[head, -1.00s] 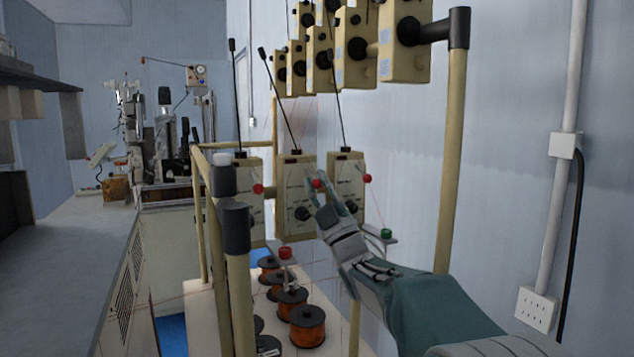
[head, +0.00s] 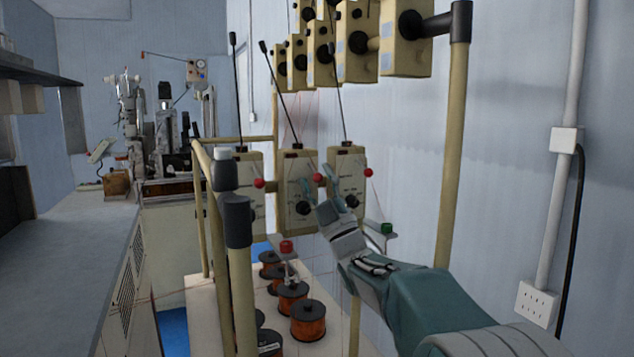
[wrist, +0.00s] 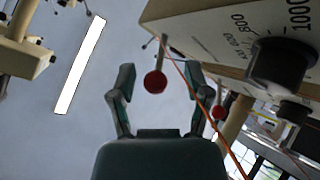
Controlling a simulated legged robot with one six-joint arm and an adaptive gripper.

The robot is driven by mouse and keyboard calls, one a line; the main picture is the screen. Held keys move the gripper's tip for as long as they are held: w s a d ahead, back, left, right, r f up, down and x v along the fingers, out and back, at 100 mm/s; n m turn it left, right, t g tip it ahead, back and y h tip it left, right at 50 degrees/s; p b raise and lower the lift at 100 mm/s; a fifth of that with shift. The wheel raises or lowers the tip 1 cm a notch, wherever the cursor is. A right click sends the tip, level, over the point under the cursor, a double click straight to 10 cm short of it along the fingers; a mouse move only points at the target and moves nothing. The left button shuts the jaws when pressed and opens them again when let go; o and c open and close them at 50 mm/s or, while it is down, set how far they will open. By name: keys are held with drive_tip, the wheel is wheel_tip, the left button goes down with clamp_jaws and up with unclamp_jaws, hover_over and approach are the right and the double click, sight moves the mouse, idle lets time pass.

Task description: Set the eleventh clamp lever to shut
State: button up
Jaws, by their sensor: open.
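Beige tensioner boxes hang in a row, each with a small lever ending in a red knob. In the head view, the middle box (head: 298,220) has its red knob (head: 318,178) by my gripper (head: 318,192). In the wrist view, my gripper (wrist: 161,80) is open, and a red knob (wrist: 155,82) on a thin stem shows between its fingers. I cannot tell whether the fingers touch it. Another red knob (wrist: 218,112) shows behind the right finger. No numbers mark the levers, so I cannot tell which is the eleventh.
The neighbouring boxes have red knobs at left (head: 259,183) and right (head: 368,173). A lower red knob (head: 286,247) and a green knob (head: 386,228) are near. Orange wire spools (head: 308,320) stand below. A beige post (head: 452,160) rises at right. Thin wires cross the space.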

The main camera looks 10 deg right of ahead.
drive_tip(key=v, duration=1.2)
drive_tip(key=shift+w+a+m+h, duration=0.1)
drive_tip(key=shift+m+h, duration=0.2)
drive_tip(key=shift+h, duration=0.2)
drive_tip(key=s+a+f+m+g+h, duration=0.1)
drive_tip(key=s+f+m+g+h, duration=0.2)
drive_tip(key=s, duration=0.6)
drive_tip(key=s+a+f+m+g+h, duration=0.1)
drive_tip(key=s+f+m+g+h, duration=0.3)
drive_tip(key=s+f+m+g, duration=0.3)
drive_tip(key=s+a+f+m+g+h, duration=0.1)
drive_tip(key=s+f+m+g+h, duration=0.3)
drive_tip(key=s+f+g, duration=0.5)
drive_tip(key=s+f+m, duration=0.1)
drive_tip(key=s, duration=0.3)
drive_tip(key=shift+s+f+m, duration=0.15)
drive_tip(key=shift+f+m, duration=0.2)
drive_tip(key=shift+m, duration=0.05)
